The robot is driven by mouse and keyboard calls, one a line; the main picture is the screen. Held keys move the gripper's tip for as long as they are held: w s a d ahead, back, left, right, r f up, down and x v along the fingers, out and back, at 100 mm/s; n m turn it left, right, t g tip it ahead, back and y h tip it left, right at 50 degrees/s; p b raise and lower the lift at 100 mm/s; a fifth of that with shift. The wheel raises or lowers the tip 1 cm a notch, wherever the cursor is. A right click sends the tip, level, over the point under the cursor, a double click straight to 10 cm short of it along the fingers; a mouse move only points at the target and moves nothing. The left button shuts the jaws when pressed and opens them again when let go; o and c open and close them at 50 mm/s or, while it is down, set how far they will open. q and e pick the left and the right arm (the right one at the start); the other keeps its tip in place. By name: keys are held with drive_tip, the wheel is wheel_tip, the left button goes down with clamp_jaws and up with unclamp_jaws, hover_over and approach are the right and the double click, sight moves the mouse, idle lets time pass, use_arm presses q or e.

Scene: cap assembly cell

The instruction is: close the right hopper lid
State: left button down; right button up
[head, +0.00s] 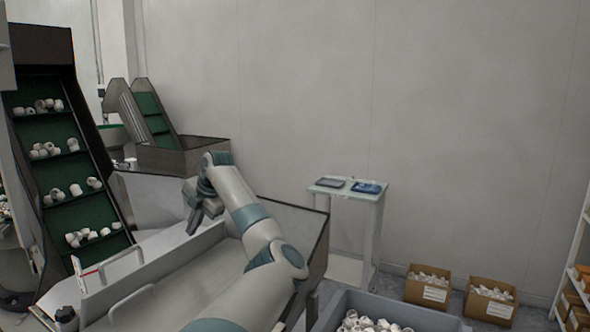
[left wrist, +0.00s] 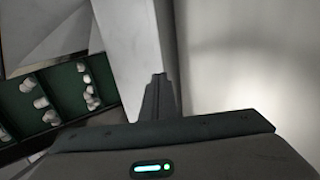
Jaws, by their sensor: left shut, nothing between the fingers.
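The hopper lid (head: 185,268) is a light grey panel in the lower left of the head view. A bar handle (head: 132,300) shows at its near left side and a second handle (head: 121,258) lies farther back. My arm covers much of the panel's right part, so I cannot tell fully how far it stands open. My left gripper (head: 194,224) is above the far edge of the panel, pointing down, apart from both handles. In the left wrist view its fingers (left wrist: 158,98) are together and empty, beside a pale grey surface (left wrist: 135,50). My right gripper is not in view.
A green cleated conveyor (head: 70,190) carrying white caps rises at the left. A small table (head: 345,190) with two trays stands by the wall. A grey bin (head: 395,308) of caps and two cardboard boxes (head: 427,287) are at the lower right. The floor near the wall is partly clear.

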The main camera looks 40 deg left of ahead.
use_arm(q)
drive_tip(key=shift+a+f, duration=0.1)
drive_tip(key=shift+f, duration=0.05)
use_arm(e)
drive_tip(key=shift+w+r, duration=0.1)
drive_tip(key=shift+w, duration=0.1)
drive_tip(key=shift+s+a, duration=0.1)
